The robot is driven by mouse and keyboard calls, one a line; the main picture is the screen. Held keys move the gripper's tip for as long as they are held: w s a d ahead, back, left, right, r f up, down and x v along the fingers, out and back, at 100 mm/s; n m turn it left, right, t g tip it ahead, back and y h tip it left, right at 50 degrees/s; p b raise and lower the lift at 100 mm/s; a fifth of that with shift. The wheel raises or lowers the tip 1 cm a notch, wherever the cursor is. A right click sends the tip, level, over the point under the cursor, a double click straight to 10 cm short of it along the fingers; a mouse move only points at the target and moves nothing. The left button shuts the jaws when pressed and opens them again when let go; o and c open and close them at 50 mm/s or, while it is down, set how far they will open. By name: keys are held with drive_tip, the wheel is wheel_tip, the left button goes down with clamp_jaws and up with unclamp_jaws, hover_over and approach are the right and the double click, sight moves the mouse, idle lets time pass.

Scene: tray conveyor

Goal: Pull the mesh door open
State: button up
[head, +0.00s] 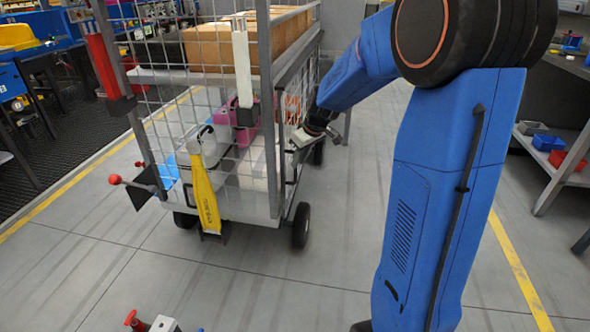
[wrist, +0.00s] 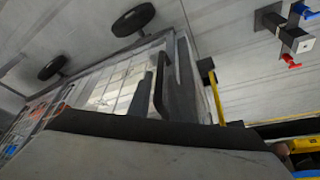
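The wire mesh cart (head: 232,205) stands at the centre left of the head view. Its mesh panels (head: 265,150) look upright and closed, but I cannot tell which panel is the door or whether it is ajar. My gripper (head: 302,138) is beside the cart's right-hand mesh side, near the front corner. I cannot tell whether it touches the cart. In the wrist view a dark bar (wrist: 158,92), which looks like a handle, stands off the mesh (wrist: 115,88). A large pale and black part fills the bottom of that view. The finger gap is not visible.
Cardboard boxes (head: 215,45) lie on the cart's upper shelf, with jugs (head: 208,142) below. A yellow strip (head: 205,195) hangs at its front. A red-knobbed lever (head: 130,182) sticks out at the left. Floor in front is mostly clear; a shelf unit (head: 555,170) stands right.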

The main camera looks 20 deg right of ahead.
sight(295, 180)
drive_tip(key=shift+x, duration=2.75)
clamp_jaws()
